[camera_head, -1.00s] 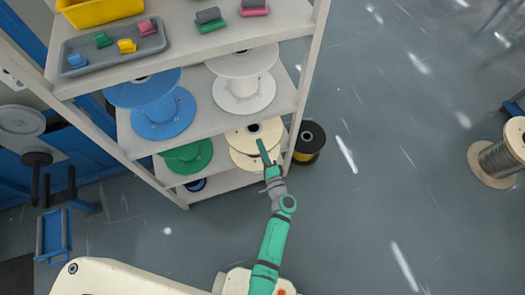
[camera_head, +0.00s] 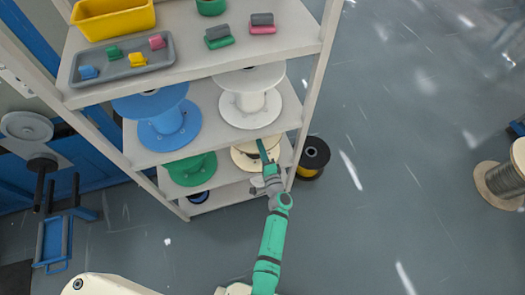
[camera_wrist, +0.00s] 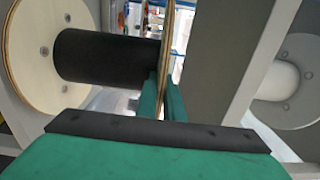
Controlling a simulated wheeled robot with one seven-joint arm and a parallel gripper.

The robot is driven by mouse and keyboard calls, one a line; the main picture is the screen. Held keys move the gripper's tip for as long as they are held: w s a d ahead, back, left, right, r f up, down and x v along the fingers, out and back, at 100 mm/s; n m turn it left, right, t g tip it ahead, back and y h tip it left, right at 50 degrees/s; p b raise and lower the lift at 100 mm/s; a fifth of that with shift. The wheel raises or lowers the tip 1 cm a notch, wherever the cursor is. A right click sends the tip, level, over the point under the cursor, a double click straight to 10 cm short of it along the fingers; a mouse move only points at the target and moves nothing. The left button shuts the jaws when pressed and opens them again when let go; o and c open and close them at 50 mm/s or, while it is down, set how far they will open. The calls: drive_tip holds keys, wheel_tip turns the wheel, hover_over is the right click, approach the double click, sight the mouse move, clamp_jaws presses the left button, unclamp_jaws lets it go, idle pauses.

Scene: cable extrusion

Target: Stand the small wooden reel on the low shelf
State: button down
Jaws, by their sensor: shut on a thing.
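The small wooden reel (camera_head: 242,160) has pale wood flanges and a black core, and shows in the wrist view too (camera_wrist: 95,55). My gripper (camera_head: 263,155) is shut on the rim of one flange; in the wrist view its green fingers (camera_wrist: 163,97) lie on both sides of the thin edge. In the head view the reel is upright, partly in under the middle shelf and above the low shelf (camera_head: 232,196). The shelf above hides part of it. Whether its lower flange touches the low shelf I cannot tell.
A green reel (camera_head: 192,170) stands just left of the wooden one. Blue (camera_head: 168,122) and white (camera_head: 250,103) reels stand on the shelf above. A rack post (camera_head: 311,95) is close on the right, with a black reel (camera_head: 314,153) on the floor beyond it.

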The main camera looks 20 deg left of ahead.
drive_tip(key=shift+x, duration=1.9)
wheel_tip(320, 180, down, 2)
drive_tip(key=shift+s+a+f, duration=0.1)
drive_tip(key=shift+s, duration=0.1)
drive_tip(key=shift+f, duration=0.25)
drive_tip(key=c, duration=1.8)
unclamp_jaws()
drive_tip(key=shift+f, duration=0.15)
